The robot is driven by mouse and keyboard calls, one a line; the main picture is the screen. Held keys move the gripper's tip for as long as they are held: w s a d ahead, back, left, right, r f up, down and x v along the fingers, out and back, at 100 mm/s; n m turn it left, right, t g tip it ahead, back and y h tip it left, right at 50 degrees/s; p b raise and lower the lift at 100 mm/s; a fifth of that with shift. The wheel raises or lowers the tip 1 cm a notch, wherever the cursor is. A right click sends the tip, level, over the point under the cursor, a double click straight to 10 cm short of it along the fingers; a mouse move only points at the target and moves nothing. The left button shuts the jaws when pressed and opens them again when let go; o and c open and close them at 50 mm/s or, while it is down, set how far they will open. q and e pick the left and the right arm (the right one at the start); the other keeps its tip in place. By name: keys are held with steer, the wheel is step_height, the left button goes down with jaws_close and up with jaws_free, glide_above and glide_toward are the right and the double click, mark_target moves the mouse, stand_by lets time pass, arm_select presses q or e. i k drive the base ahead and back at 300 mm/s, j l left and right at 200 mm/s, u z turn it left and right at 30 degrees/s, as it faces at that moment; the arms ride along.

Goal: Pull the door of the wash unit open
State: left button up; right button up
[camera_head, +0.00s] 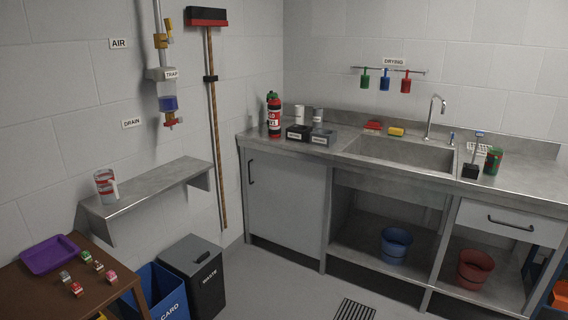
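The wash unit (347,160) is a steel counter with a sink along the back wall. Its grey door (288,200) is at the left end, under the counter top, and looks shut. A dark vertical handle (251,172) sits near the door's left edge. Neither of my grippers shows in the head view.
A black waste bin (207,290) and a blue card bin (163,292) stand on the floor left of the door. A broom (214,140) hangs on the left wall. A wall shelf (150,190) and a brown table (40,295) are at the left. The floor before the door is clear.

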mark_target(285, 194)
steer(key=i, duration=3.95)
steer(key=u, duration=0.3)
